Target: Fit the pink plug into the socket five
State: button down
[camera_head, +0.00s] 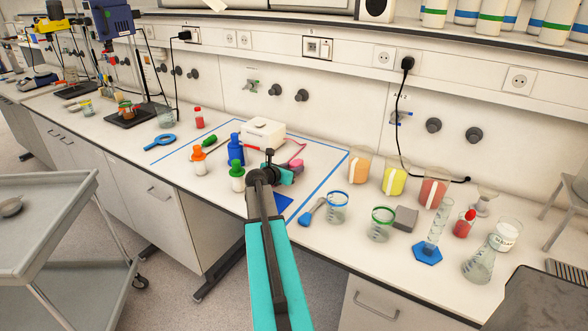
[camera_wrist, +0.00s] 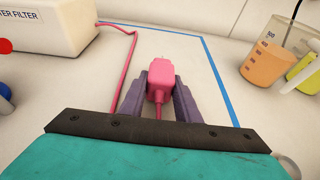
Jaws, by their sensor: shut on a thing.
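The pink plug (camera_wrist: 161,84) is between the two purple-grey fingers of my gripper (camera_wrist: 161,88) in the wrist view, its pins pointing away from me. My gripper is shut on it, low over the bench inside the blue-taped area. In the head view the pink plug (camera_head: 296,165) shows partly behind my gripper (camera_head: 290,171). Its pink cable (camera_wrist: 131,50) runs to the white water filter box (camera_wrist: 45,30). Wall sockets line the rail behind the bench: one in a dark frame (camera_head: 318,48), empty ones (camera_head: 384,57) and (camera_head: 519,80). Their numbers are not readable.
Black plugs fill two sockets (camera_head: 407,63) and (camera_head: 186,36); a black cord hangs to the bench. Beakers of orange (camera_head: 358,168) and yellow liquid (camera_head: 393,181) stand right of the tape. Colored bottles (camera_head: 236,150) stand left of my gripper. An overhead shelf edge (camera_head: 400,25) juts above the sockets.

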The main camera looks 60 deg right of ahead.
aim_at(294, 164)
jog(key=shift+r+p, duration=1.7)
jog(key=shift+r, duration=0.65)
jog(key=shift+a, duration=0.15)
